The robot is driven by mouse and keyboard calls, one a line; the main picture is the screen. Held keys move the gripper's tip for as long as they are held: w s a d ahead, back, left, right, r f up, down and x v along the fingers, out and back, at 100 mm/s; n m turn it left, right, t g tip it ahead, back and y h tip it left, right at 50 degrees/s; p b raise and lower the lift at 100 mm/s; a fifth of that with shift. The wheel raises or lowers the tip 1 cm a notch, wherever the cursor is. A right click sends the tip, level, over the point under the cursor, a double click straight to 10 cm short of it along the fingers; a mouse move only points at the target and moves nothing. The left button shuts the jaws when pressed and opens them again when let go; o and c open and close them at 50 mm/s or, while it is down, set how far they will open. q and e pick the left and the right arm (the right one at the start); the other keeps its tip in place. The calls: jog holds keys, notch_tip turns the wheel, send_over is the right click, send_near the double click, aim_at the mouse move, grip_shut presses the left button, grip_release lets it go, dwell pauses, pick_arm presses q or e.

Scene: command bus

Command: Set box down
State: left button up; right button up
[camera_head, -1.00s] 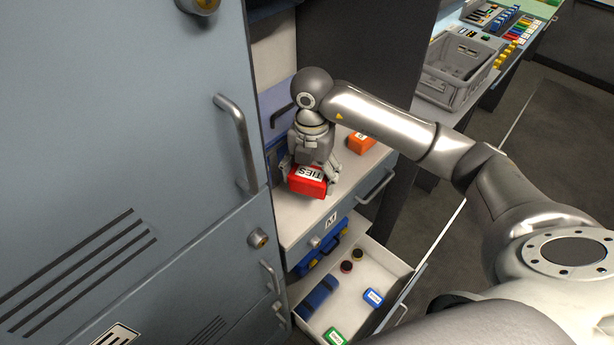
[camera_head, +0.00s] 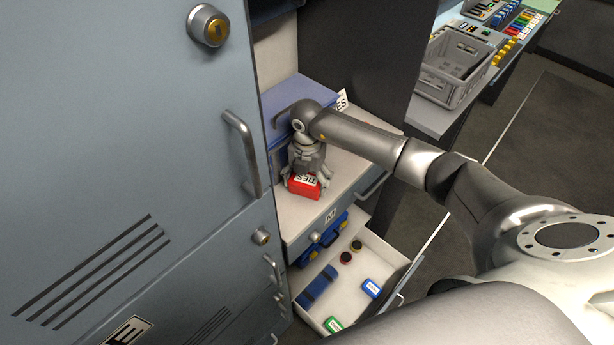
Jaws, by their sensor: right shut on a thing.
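My left gripper is not in view.
A blue case (camera_head: 316,95) stands behind the gripper on the shelf top. Below, an open drawer (camera_head: 376,255) holds a blue box (camera_head: 371,288), a green box (camera_head: 333,324) and dark round items. A grey cabinet door (camera_head: 130,130) fills the left. A grey crate (camera_head: 455,68) stands at upper right.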

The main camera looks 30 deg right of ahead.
aim_at(307, 178)
jog(key=shift+f, duration=0.15)
jog(key=o, duration=0.8)
jog(key=shift+r, duration=0.3)
notch_tip(307, 178, up, 10)
jog(key=b, duration=0.4)
jog(key=shift+r, duration=0.9)
